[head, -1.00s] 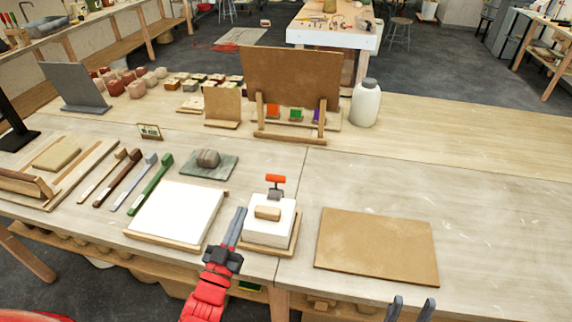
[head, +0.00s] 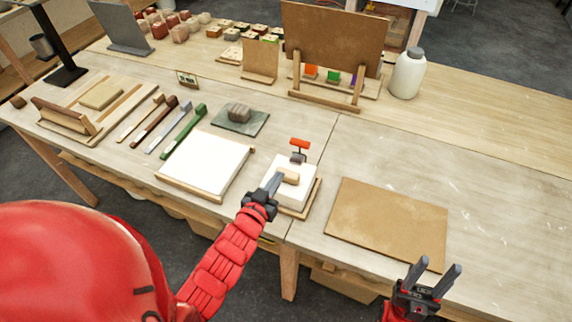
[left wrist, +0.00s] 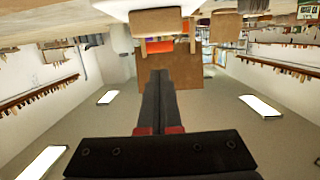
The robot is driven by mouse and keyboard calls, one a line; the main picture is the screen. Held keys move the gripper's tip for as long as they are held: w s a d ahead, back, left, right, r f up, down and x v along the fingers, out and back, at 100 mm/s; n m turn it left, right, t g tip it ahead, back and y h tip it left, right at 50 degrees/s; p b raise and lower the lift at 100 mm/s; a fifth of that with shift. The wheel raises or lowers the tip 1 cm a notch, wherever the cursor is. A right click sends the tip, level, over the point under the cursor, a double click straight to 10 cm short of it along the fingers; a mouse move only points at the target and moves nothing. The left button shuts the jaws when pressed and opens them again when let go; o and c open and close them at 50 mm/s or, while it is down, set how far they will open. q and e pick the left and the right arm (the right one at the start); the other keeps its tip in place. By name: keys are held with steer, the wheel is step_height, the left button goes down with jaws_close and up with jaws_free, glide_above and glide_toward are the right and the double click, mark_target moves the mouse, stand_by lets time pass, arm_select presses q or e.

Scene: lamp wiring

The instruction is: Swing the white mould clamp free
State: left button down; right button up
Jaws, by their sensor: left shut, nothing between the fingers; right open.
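The white mould (head: 296,194) sits on a wooden base (head: 313,200) near the front edge of the table. A tan block (head: 290,176) lies on its top. The clamp stands at the mould's back, with an orange-red handle (head: 300,143) on a dark bracket (head: 298,157). My left gripper (head: 274,182) is shut and empty, its tips over the mould's left part, close to the tan block; I cannot tell whether they touch. My right gripper (head: 436,276) is open and empty.
A brown board (head: 385,222) lies to the right of the mould. A white slab (head: 206,162) lies to the left, with several handled tools beyond it. An upright brown panel (head: 333,45) and a white jar (head: 407,74) stand behind. The table's far right is clear.

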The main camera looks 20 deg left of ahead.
arm_select(q)
steer(key=b, duration=0.8)
glide_toward(299, 145)
steer(key=shift+w+f, duration=0.45)
steer(key=shift+w, duration=0.15)
steer(key=shift+w+f+b, duration=0.15)
steer(key=shift+w+b, duration=0.5)
steer(key=shift+w, duration=0.05)
steer(key=shift+w+d+p, duration=0.15)
steer(key=shift+w+p, duration=0.5)
steer(key=shift+w, duration=0.55)
steer(key=shift+w+f, duration=0.15)
steer(key=shift+w, duration=0.7)
steer(key=shift+p, duration=0.35)
